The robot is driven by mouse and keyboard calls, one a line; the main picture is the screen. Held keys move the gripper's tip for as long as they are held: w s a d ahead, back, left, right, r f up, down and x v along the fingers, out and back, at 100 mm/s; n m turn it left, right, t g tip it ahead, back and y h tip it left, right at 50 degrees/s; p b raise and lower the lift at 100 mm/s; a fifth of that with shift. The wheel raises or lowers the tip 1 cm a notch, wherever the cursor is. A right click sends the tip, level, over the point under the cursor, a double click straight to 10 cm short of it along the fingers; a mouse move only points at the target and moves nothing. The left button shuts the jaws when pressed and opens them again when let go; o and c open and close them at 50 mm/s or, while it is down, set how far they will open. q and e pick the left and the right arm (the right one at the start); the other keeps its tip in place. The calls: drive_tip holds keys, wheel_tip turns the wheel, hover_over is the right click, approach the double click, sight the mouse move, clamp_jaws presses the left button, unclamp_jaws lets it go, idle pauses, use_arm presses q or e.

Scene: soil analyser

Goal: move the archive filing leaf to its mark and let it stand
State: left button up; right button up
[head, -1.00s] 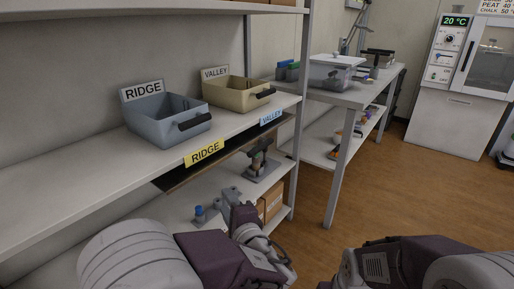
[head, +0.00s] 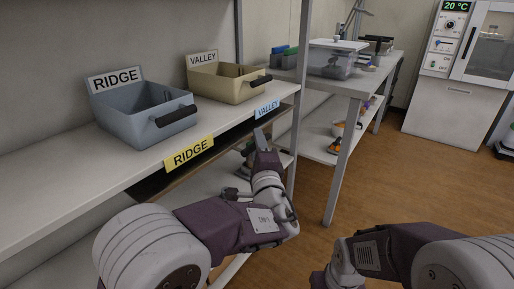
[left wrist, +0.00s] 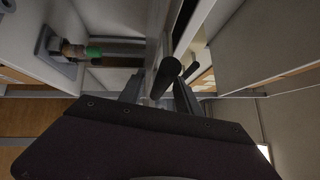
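No part is plainly marked as the archive filing leaf. A dark board (head: 152,188) with a brownish front edge sits under the upper shelf, below the yellow RIDGE and blue VALLEY tags; I cannot tell whether it is the leaf. My left gripper (head: 262,138) reaches up to the shelf front just below the VALLEY tag (head: 267,108). In the left wrist view, a black rod-like handle (left wrist: 166,74) stands between the left gripper's two spread fingers (left wrist: 158,92), with a gap visible beside it.
A blue-grey RIDGE bin (head: 135,112) and a tan VALLEY bin (head: 225,84) stand on the shelf (head: 60,180). A shelf post (head: 299,100) rises just right of my left gripper. A side table (head: 350,85) holds a clear box. The brown floor to the right is open.

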use_arm(q)
clamp_jaws()
idle(1.4)
